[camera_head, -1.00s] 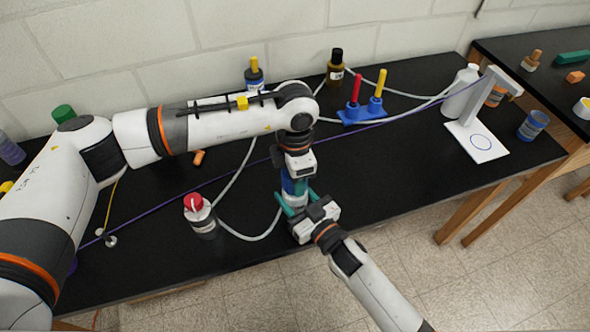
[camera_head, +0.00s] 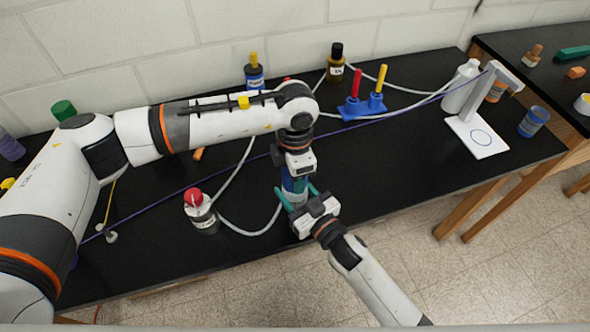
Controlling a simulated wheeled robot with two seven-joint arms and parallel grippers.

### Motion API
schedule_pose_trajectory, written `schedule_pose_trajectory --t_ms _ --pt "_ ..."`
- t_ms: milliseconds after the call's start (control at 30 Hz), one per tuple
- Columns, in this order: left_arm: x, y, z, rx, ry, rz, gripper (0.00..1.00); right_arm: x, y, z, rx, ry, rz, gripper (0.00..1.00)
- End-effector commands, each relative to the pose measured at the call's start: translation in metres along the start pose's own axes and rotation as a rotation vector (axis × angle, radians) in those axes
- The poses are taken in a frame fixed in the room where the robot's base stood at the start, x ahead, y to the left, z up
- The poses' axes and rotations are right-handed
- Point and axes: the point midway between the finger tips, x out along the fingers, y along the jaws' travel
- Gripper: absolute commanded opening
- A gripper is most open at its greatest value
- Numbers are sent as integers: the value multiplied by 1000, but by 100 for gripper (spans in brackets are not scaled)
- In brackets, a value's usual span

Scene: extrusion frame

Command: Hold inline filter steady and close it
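The inline filter (camera_head: 295,184) stands upright near the middle of the black table, with blue, white and green parts showing. My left gripper (camera_head: 294,170) points down over its top from above. Its fingers are mostly hidden by its own wrist, so I cannot see how far they are closed. My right gripper (camera_head: 297,195) comes from the front with teal fingers on either side of the filter's lower body, and appears shut on it. The filter's base is hidden behind the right gripper.
Grey tubing (camera_head: 252,236) runs from the filter area past a red-capped bottle (camera_head: 201,212). A blue stand (camera_head: 361,109) with red and yellow handles, a white stand (camera_head: 478,138) and several bottles stand farther back. The table's right middle is clear.

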Motion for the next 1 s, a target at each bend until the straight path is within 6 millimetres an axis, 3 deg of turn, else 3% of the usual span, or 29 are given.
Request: schedule_pose_trajectory --t_ms 167,200,367,1000 --pt "4 0 0 0 0 0 28 0 0 0 0 -1 0 10" --pt "3 0 0 2 0 0 28 0 0 0 0 -1 0 0" --pt "3 0 0 108 -1 -1 28 0 0 0 0 -1 0 0" --pt "4 0 0 1402 0 -2 28 0 0 0 0 0 0 0"
